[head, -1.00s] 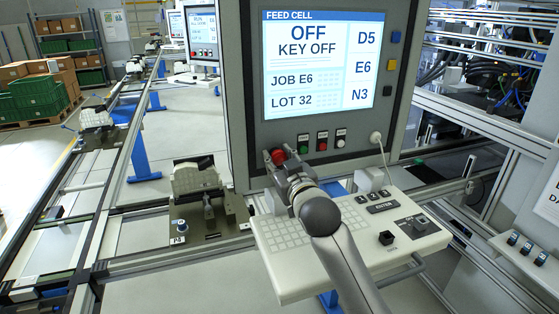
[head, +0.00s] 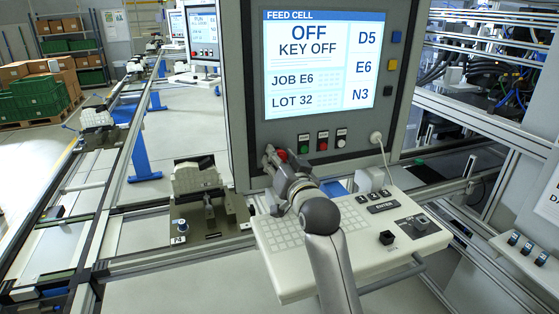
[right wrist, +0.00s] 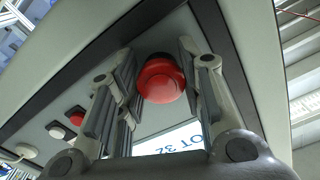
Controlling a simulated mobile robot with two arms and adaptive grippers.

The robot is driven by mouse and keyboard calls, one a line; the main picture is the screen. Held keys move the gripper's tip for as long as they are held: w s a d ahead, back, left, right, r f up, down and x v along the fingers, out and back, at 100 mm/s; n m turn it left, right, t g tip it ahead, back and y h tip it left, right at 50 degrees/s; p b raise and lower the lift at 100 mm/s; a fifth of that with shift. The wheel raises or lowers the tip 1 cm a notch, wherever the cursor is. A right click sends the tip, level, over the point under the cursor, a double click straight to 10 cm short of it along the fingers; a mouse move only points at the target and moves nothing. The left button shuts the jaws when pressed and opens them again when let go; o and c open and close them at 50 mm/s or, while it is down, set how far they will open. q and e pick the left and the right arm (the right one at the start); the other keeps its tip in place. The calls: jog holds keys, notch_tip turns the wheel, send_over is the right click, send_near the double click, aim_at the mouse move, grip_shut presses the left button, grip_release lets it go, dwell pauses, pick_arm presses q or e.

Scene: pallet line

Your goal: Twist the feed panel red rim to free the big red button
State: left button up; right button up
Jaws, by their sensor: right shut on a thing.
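The feed panel (head: 365,140) stands upright, its screen (head: 318,95) reading OFF, KEY OFF, JOB E6 and LOT 32. The big red button (head: 282,153) is at its lower left, partly hidden by my right gripper (head: 274,156) in the head view. In the right wrist view the red button (right wrist: 160,80) is a round red cap with a wider red rim. My right gripper (right wrist: 157,70) has one finger on each side of it and is shut on the rim. My left gripper is not in view.
Small green (head: 303,149), red (head: 322,145) and white (head: 341,142) buttons sit right of the big one. A pale keyboard console (head: 300,270) juts out below the panel. A rail line with a fixture (head: 197,180) runs at the left.

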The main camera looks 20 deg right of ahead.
jog(key=shift+m, duration=0.3)
jog(key=o, duration=1.1)
jog(key=shift+c, duration=0.2)
jog(key=s, duration=1.2)
jog(key=shift+d, duration=0.2)
